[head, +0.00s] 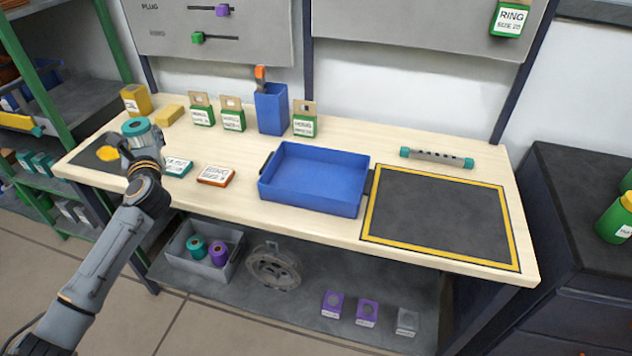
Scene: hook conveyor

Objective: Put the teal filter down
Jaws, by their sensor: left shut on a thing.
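The teal filter (135,127) is a short teal cylinder with a pale centre on top. It is upright at the left end of the workbench. My left gripper (143,148) is shut on it, reaching in from the lower left. The gripper hides the filter's lower part, so I cannot tell whether it touches the surface below. A dark pad (90,163) with a yellow spot (107,153) lies just left of the gripper. My right gripper is out of view.
An empty blue tray (313,200) stands mid-bench. A teal-labelled box (177,167) and an orange-edged box (216,176) lie right of the gripper. A yellow block (169,115) stands behind it. The yellow-bordered mat (437,215) is clear.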

